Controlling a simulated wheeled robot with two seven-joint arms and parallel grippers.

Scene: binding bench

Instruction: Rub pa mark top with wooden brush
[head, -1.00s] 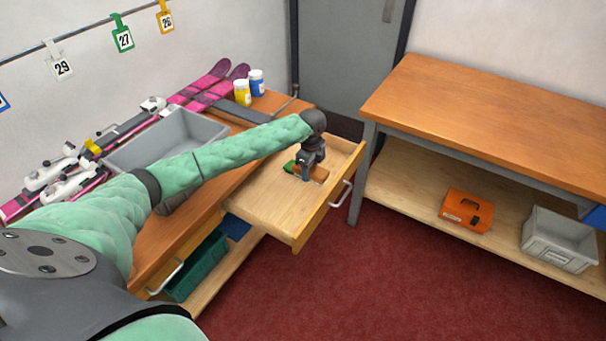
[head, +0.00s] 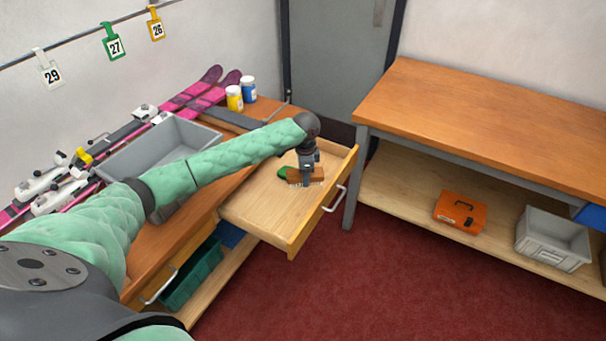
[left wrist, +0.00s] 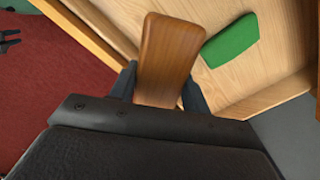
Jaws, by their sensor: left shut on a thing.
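My left gripper (head: 306,182) is over the open drawer (head: 262,205), shut on a wooden brush (head: 318,174). In the left wrist view the brush's brown wooden back (left wrist: 168,52) sticks out between the fingers (left wrist: 158,88). A green block (head: 283,173) lies in the drawer beside the brush; it also shows in the left wrist view (left wrist: 230,40). I cannot make out a mark on any top. My right gripper does not show in the head view.
A grey bin (head: 157,150), pink skis (head: 213,97), a yellow jar (head: 234,98) and a blue jar (head: 249,89) are on the bench. A second table (head: 480,120) stands to the right, its top bare; an orange case (head: 460,212) and grey crate (head: 553,239) are on its shelf.

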